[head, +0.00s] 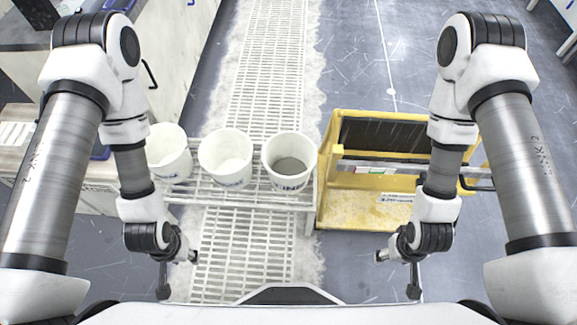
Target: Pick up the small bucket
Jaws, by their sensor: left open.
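Three white buckets stand upright in a row on a slatted white rack. The left bucket (168,153) is partly hidden by my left arm. The middle bucket (226,160) looks white inside. The right bucket (289,162) has grey contents and dark lettering on its front. They look close in size, so I cannot tell which is the small one. My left gripper (178,275) is open and empty, nearer to me than the rack and apart from the buckets. My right gripper (397,275) is open and empty, in front of the yellow cart.
A yellow cart (330,205) with a dark opening and a metal bar stands right of the rack (250,200). A white grating (268,70) runs along the floor behind and under the rack. A cabinet (178,50) stands at the back left.

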